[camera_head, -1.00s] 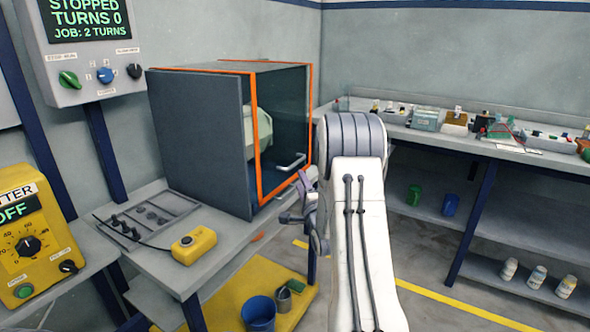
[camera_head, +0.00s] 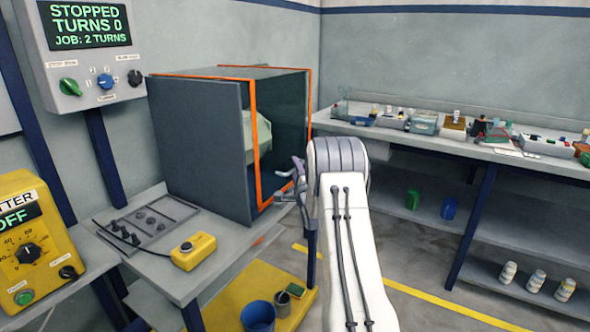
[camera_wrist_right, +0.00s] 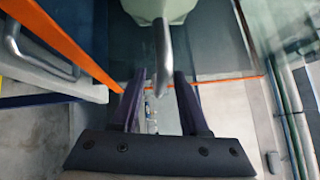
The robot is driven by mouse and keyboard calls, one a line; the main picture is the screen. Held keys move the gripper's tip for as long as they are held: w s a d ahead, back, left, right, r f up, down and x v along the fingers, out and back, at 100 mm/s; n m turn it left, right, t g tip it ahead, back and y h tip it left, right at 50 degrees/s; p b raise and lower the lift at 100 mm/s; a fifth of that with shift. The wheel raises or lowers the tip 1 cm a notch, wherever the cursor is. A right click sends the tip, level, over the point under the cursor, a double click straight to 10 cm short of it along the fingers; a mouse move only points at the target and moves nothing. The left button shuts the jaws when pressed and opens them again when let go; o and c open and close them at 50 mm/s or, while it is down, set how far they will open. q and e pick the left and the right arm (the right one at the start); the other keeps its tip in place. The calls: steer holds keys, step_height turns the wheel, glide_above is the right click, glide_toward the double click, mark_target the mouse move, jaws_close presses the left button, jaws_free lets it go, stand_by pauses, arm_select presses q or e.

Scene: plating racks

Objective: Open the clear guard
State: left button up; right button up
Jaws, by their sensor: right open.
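The clear guard (camera_head: 283,115), a see-through pane with an orange frame, covers the front of the dark grey cabinet and looks closed. My right gripper (camera_head: 287,187) is in front of the guard's lower part, its jaws toward the pane. In the right wrist view, the open right gripper (camera_wrist_right: 159,76) has a finger on each side of the grey bar handle (camera_wrist_right: 162,58). I cannot tell whether either finger touches it. The handle is hidden behind the gripper in the head view. The left gripper is out of view.
A pale drum (camera_head: 256,137) sits inside the cabinet. A yellow button box (camera_head: 194,250) and grey tray (camera_head: 150,222) lie on the bench at left. A blue bucket (camera_head: 258,315) stands below. A workbench (camera_head: 400,131) with small items runs along the right.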

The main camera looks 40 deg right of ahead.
jaws_close()
steer(key=shift+f, duration=0.1)
stand_by(1.2)
